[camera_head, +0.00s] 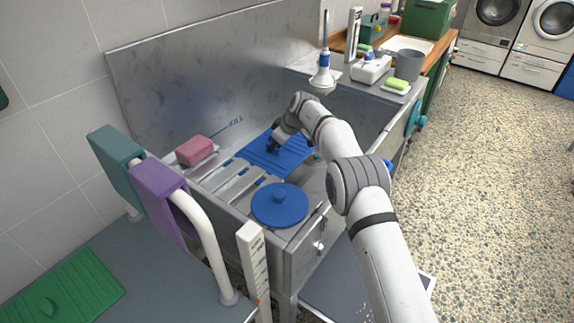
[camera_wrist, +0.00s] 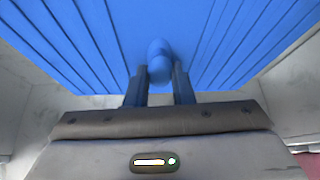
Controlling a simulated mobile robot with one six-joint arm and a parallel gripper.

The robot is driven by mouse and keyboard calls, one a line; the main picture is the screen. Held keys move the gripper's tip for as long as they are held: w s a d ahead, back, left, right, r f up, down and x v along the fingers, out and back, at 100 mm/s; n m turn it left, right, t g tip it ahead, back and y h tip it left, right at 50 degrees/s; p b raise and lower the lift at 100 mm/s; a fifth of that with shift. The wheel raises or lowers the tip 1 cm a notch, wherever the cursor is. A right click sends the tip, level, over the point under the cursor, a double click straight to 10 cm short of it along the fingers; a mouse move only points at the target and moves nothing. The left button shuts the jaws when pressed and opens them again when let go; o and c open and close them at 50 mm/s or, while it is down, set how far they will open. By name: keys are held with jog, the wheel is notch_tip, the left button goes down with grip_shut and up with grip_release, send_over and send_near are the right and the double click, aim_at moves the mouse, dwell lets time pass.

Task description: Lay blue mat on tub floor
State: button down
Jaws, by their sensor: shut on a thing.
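The blue mat (camera_head: 268,155) is a ribbed sheet that shows over the metal tub (camera_head: 215,62) in the head view. It fills the top of the wrist view (camera_wrist: 85,45), with a rounded blue knob (camera_wrist: 158,68) on it. My gripper (camera_wrist: 159,88) is shut on this knob, one dark finger on each side. I cannot tell whether the mat touches the tub floor, which is mostly hidden.
A blue round lid (camera_head: 280,204) lies on the tub's near end. A pink sponge (camera_head: 194,150) sits on the left ledge. Teal (camera_head: 115,160) and purple (camera_head: 158,192) towels hang on a white rail at the left.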

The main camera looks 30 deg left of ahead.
aim_at(291, 159)
notch_tip(291, 159, down, 8)
jog(key=shift+f+b, duration=0.15)
jog(key=shift+b, duration=0.3)
jog(key=shift+f, duration=0.1)
jog(key=c, duration=1.3)
grip_release()
jog(key=shift+f, duration=0.1)
jog(key=shift+o, duration=0.2)
jog(key=p+v, duration=0.1)
jog(key=v, duration=1.1)
